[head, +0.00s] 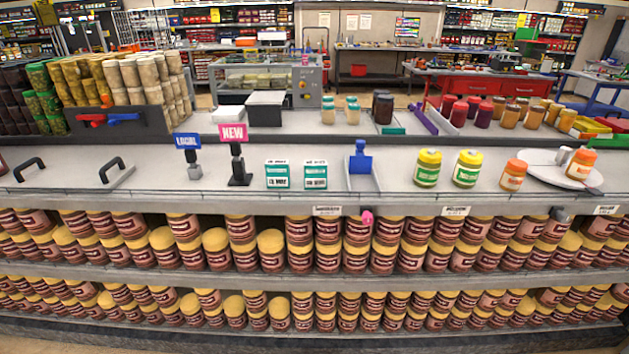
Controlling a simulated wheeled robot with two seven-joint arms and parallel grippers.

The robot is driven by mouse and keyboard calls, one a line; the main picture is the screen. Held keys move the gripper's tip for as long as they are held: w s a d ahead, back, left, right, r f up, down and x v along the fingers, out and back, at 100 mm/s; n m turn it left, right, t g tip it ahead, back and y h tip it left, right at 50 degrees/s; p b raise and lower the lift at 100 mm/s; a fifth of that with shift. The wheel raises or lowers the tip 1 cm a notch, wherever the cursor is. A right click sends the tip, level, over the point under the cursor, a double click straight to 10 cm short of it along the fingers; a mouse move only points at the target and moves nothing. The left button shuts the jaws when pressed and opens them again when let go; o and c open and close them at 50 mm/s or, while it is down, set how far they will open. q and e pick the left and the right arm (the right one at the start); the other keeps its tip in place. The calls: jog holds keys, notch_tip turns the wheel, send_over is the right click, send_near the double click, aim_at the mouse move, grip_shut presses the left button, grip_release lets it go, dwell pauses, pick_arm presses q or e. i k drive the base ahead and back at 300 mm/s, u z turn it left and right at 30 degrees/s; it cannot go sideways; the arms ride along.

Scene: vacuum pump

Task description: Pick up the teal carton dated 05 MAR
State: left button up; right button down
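Two teal-and-white cartons stand upright side by side on the top shelf in the head view, with a small gap between them. The left carton (277,175) and the right carton (315,175) look nearly alike. Each has a dark printed date on a white band that seems to end in MAR, but the digits are too small to tell apart. Neither of my grippers is in view.
A pink NEW sign (233,134) on a black stand is left of the cartons. A blue-handled scoop (360,162) is at their right. Yellow jars (428,168) and a white plate (552,170) stand farther right. The shelf edge before the cartons is clear.

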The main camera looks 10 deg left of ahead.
aim_at(316, 172)
jog(key=k, duration=0.55)
jog(key=z, duration=0.95)
jog(key=i, duration=1.2)
jog(key=u, duration=0.1)
